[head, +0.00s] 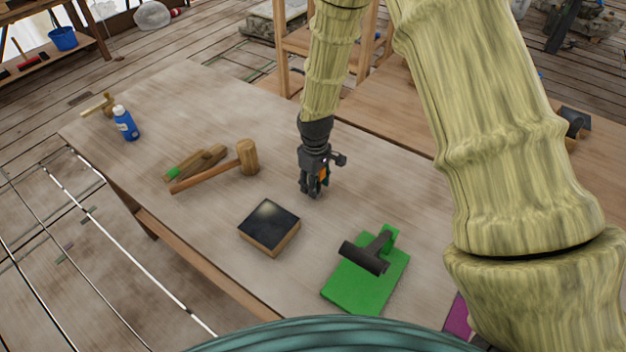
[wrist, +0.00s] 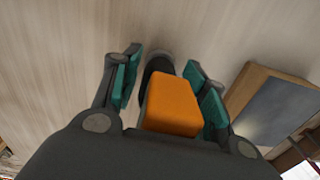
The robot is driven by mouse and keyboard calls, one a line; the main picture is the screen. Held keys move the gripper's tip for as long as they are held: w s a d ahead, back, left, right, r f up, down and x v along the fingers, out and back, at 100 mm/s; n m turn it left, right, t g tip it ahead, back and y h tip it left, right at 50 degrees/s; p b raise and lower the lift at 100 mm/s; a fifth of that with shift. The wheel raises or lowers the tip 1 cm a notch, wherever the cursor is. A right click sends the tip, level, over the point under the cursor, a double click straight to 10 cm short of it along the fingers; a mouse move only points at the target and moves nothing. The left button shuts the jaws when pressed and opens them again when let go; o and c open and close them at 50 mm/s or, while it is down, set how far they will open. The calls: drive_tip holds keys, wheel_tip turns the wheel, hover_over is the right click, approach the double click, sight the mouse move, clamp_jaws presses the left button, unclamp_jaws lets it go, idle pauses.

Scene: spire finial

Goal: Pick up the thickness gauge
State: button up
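The thickness gauge (wrist: 173,103) shows in the wrist view as an orange block with a dark rounded part at its far end. It is between the teal pads of my gripper (wrist: 162,75). The pads are on either side of it, and a narrow strip of table shows between it and the left pad. In the head view, my gripper (head: 311,193) points down low over the table, with a bit of the orange gauge (head: 323,171) visible among the fingers. The fingers hide most of the gauge there, and I cannot tell whether it touches the table.
A dark-topped wooden block (head: 269,226) is close by on the worktable (head: 190,95). A green plate with a dark-handled tool (head: 365,280) lies nearer.

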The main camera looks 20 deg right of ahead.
drive_tip(key=c, duration=0.7)
drive_tip(key=shift+r, duration=0.1)
